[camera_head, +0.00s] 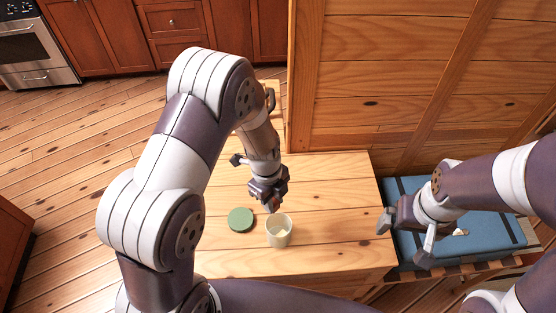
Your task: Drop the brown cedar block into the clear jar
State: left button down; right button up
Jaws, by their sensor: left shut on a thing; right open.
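The clear jar (279,231) stands upright and open on the wooden table, with something pale showing inside it. My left gripper (271,203) points down just above and behind the jar's rim. It is shut on a small reddish-brown piece, the cedar block (273,205), mostly hidden by the fingers. I cannot tell whether the block is over the jar's mouth or just behind the rim. My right gripper (404,241) is open and empty, off the table's right edge, over the blue cushion.
A round green lid (241,219) lies on the table (335,203) just left of the jar. The table right of the jar is clear. A wooden wall (375,85) rises behind, and a blue cushioned bench (480,228) is at the right.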

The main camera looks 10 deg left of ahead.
pick_arm(q)
jog(key=f+b, duration=0.1)
jog(key=f, duration=0.1)
jog(key=f+b, duration=0.1)
jog(key=s+f+b, duration=0.1)
jog(key=f, duration=0.1)
jog(key=shift+f, duration=0.35)
jog(key=c, duration=0.8)
grip_release()
jog(key=shift+a, duration=0.1)
pick_arm(e)
jog(key=f, duration=0.1)
jog(key=s+f, duration=0.1)
jog(key=f, duration=0.1)
jog(key=shift+a, duration=0.15)
pick_arm(q)
jog(key=shift+w, duration=0.1)
notch_tip(320, 180, up, 13)
jog(key=a+b, duration=0.1)
jog(key=b, duration=0.2)
jog(key=shift+w+a+f, duration=0.2)
jog(key=shift+w, duration=0.15)
pick_arm(e)
notch_tip(320, 180, down, 3)
jog(key=shift+f, duration=0.15)
